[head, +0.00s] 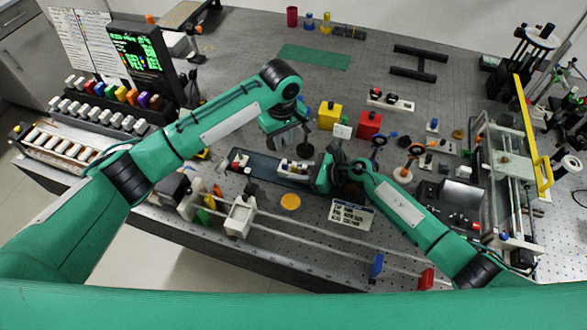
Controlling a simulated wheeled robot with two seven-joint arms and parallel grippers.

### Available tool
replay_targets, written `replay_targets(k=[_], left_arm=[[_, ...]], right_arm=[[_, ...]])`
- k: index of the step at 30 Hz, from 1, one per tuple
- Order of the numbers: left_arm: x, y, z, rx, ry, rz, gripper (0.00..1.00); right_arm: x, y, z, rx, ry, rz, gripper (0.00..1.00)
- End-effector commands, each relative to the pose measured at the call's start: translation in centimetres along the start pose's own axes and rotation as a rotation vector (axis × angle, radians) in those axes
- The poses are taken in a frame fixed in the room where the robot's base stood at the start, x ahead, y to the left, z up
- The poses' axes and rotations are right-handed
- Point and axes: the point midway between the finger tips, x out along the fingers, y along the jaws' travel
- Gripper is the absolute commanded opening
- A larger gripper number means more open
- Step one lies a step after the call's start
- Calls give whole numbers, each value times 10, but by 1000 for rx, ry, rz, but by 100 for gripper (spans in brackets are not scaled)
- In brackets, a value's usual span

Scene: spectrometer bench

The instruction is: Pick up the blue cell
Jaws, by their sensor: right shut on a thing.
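My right gripper (318,174) is low over the bench centre, at the right end of a dark base with a small white holder (291,168). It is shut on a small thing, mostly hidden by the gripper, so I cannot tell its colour. My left gripper (304,146) hangs higher, above and behind that holder; its fingers are too dark and small to read. A blue block (376,266) stands on the front rails, apart from both grippers.
A yellow block (329,115) and a red block (369,124) stand behind my grippers. Long rails (310,237) run along the front edge, with a red block (427,279) at the right. A yellow-barred frame (527,125) stands at the right. Bench around the green mat (314,57) is mostly free.

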Motion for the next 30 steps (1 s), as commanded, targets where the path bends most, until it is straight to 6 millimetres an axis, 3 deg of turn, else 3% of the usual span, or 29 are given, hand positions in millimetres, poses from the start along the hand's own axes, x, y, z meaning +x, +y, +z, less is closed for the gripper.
replay_targets(k=[15, 21, 25, 30], left_arm=[[-25, -13, 10, 705, 81, 48, 18], [-30, -16, 11, 849, 104, 50, 18], [-19, -16, 11, 876, 106, 48, 18], [10, -13, 8, 876, 105, 48, 18]], right_arm=[[0, 0, 0, 0, 0, 0, 10], [0, 0, 0, 0, 0, 0, 10], [0, 0, 0, 0, 0, 0, 10], [0, 0, 0, 0, 0, 0, 10]])
